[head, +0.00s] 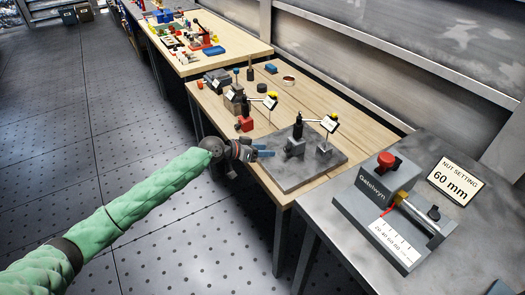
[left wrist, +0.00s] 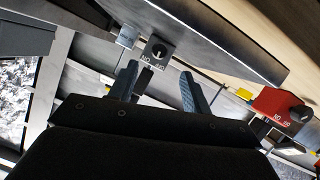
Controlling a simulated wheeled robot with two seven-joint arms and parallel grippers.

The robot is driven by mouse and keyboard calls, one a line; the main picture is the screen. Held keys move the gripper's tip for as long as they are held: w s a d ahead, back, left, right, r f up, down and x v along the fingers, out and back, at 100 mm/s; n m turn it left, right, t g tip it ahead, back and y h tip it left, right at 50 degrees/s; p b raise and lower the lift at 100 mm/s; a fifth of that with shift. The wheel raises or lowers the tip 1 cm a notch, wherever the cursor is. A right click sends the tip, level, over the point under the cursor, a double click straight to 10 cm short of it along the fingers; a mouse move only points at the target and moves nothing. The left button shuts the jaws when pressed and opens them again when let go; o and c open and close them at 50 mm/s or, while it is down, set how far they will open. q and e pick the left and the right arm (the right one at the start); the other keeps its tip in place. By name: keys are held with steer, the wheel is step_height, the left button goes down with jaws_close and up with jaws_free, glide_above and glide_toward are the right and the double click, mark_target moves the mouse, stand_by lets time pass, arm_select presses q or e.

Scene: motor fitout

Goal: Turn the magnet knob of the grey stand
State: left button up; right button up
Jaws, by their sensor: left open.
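The grey stand (head: 294,147) is a small grey block with a black post, standing on a grey plate (head: 318,167) on the wooden bench. In the left wrist view the left gripper (left wrist: 158,86) is open and empty, the knob roughly in line with the gap and apart from the fingertips. My right gripper is not in view.
A grey device with a red button (head: 386,160) and a "60 mm" sign (head: 453,182) are on the metal table at right. The floor at left is clear.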

mark_target(285, 150)
arm_select(q)
steer(key=shift+d, duration=0.1)
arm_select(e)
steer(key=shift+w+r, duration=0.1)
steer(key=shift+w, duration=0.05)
